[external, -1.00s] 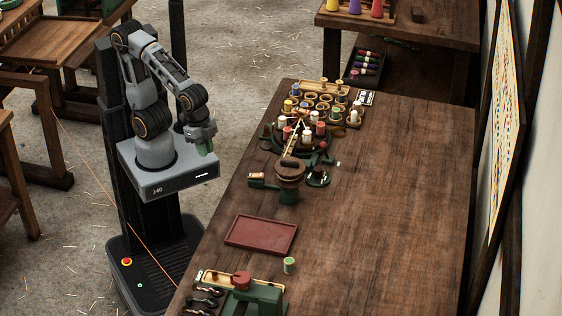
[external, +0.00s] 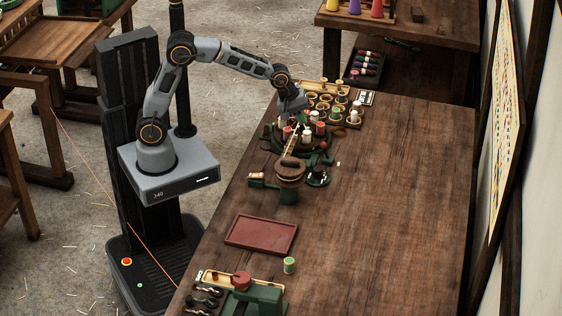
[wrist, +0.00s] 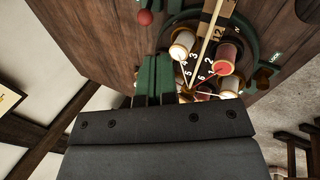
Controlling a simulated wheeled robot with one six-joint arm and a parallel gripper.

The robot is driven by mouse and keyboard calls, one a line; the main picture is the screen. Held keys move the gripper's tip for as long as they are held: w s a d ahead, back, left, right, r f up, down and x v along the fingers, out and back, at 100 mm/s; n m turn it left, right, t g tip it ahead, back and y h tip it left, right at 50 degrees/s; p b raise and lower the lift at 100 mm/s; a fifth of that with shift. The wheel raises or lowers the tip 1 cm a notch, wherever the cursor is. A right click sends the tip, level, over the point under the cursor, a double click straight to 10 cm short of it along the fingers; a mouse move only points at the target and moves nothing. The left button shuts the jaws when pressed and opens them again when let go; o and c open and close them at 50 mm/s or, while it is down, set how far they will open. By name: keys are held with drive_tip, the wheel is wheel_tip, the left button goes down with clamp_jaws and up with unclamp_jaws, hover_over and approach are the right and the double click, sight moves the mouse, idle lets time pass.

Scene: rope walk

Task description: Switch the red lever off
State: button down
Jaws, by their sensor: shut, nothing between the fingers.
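A red ball knob (wrist: 145,17), which looks like the red lever's end, shows at the top of the wrist view, beside a round green-rimmed stand (wrist: 253,35) of bobbins. Its shaft is mostly out of the picture, and its on or off position cannot be told. My gripper (wrist: 155,62) has green fingers, shut together and empty. The fingertips point toward the stand's edge, below and apart from the knob.
White and red bobbins (wrist: 227,58) and taut cords fill the stand close to my fingers. A wooden rack of cups (external: 338,98) stands behind it. A red tray (external: 261,234), a green spool (external: 289,265) and a green machine (external: 262,295) lie nearer. The table's right side is clear.

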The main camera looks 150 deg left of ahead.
drive_tip(key=shift+n, duration=0.3)
approach(325, 151)
drive_tip(key=shift+s+a+f+p, duration=0.1)
drive_tip(key=shift+s+f+p, duration=0.05)
drive_tip(key=shift+f, duration=1.15)
drive_tip(key=shift+s+a+f+p, duration=0.1)
drive_tip(key=shift+f+p, duration=0.05)
drive_tip(key=shift+f, duration=1.1)
drive_tip(key=shift+r, duration=0.15)
drive_tip(key=shift+w+r+p, duration=0.1)
drive_tip(key=shift+r+p, duration=0.05)
drive_tip(key=shift+p, duration=0.55)
drive_tip(key=shift+a+g, duration=0.1)
drive_tip(key=shift+g, duration=0.2)
